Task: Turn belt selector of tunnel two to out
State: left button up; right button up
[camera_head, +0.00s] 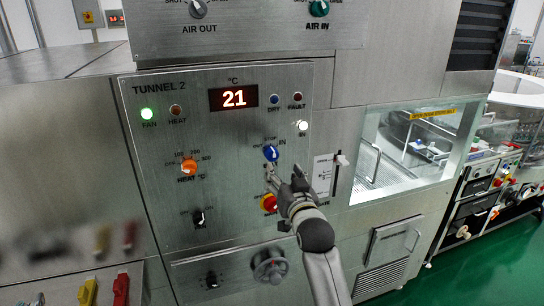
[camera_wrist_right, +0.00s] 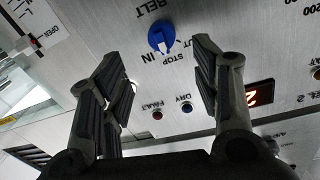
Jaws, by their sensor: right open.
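The belt selector is a blue round knob (camera_head: 271,153) with a white mark, on the metal Tunnel 2 panel (camera_head: 150,180). STOP is printed above it and IN to its right. In the wrist view the knob (camera_wrist_right: 158,36) appears between and beyond the fingertips, with its white mark on the side of the STOP and IN lettering; the exact setting is hard to tell. My right gripper (camera_head: 284,174) is open and empty, just below the knob in the head view; it also shows in the wrist view (camera_wrist_right: 160,52). I see no contact with the knob. My left gripper is not in view.
An orange heat knob (camera_head: 189,166) and a black switch (camera_head: 199,217) are at left. A white-handled slider (camera_head: 342,160) is at right. A red display (camera_head: 233,97) reads 21.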

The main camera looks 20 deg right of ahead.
aim_at(274, 158)
jog(key=shift+w+p, duration=1.4)
jog(key=shift+w, duration=3.25)
jog(key=shift+d, duration=0.1)
jog(key=c, duration=1.1)
